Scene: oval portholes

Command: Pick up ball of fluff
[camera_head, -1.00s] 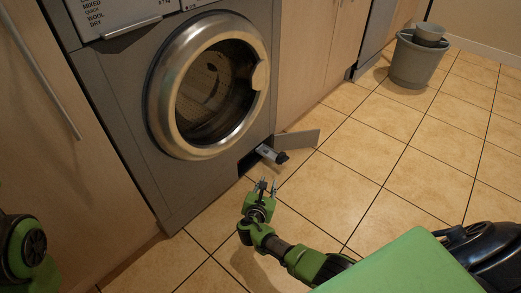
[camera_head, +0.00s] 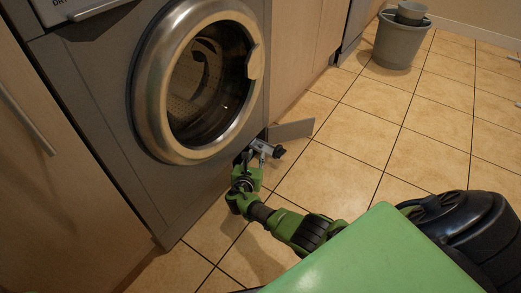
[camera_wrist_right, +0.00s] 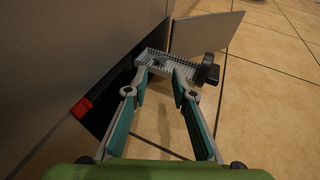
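My right gripper (camera_head: 254,158) is at the small opening at the foot of the washing machine. In the right wrist view my right gripper (camera_wrist_right: 161,76) is open, its two fingers spread with nothing between the tips. Just beyond the tips a grey filter (camera_wrist_right: 186,67) with a grid surface and a black knob sticks out of the opening. The filter also shows in the head view (camera_head: 262,145). A small dull grey patch (camera_wrist_right: 159,61) on the filter may be the ball of fluff; it is too small to be sure. My left gripper is not in view.
The washing machine (camera_head: 110,110) stands close to the gripper's left. Its small flap (camera_head: 292,130) is open beside the filter. A red piece (camera_wrist_right: 82,107) shows in the dark opening. A grey bucket (camera_head: 399,44) stands at the back; tiled floor to the right is clear.

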